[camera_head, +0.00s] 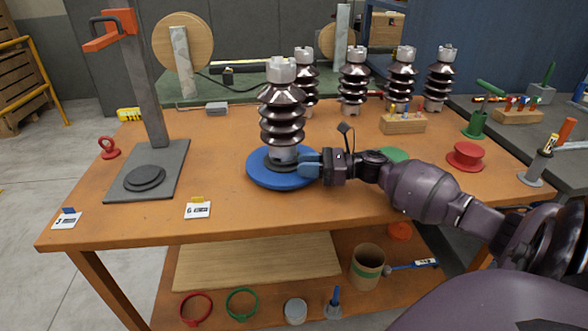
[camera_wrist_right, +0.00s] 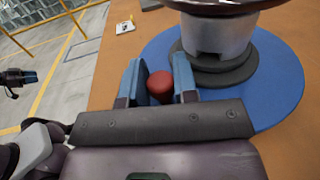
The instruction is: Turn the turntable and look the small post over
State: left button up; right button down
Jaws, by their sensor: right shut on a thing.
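The blue turntable (camera_head: 262,178) lies flat on the orange workbench. A brown ribbed post (camera_head: 282,115) with a grey metal cap and base stands upright at its middle. In the right wrist view, the post's metal base (camera_wrist_right: 215,35) rests on a dark round pad on the blue disc (camera_wrist_right: 285,75); its upper part is cut off. My right gripper (camera_head: 308,164) reaches in from the right at the disc's edge. Its blue fingers (camera_wrist_right: 160,82) are shut on a red knob (camera_wrist_right: 159,88) by the rim. What seems my left gripper (camera_wrist_right: 20,77) shows small at the wrist view's left edge.
Several similar posts (camera_head: 354,80) stand behind the turntable. A grey stand (camera_head: 147,100) with an orange top is at left, number cards (camera_head: 197,210) in front. A wooden block (camera_head: 403,124) and a red spool (camera_head: 466,155) lie right. The bench between stand and turntable is clear.

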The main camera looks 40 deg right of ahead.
jog(key=shift+d+g, duration=0.2)
jog(key=shift+g, duration=0.1)
dwell(0.4)
jog(key=c, duration=1)
grip_release()
jog(key=shift+o, duration=0.2)
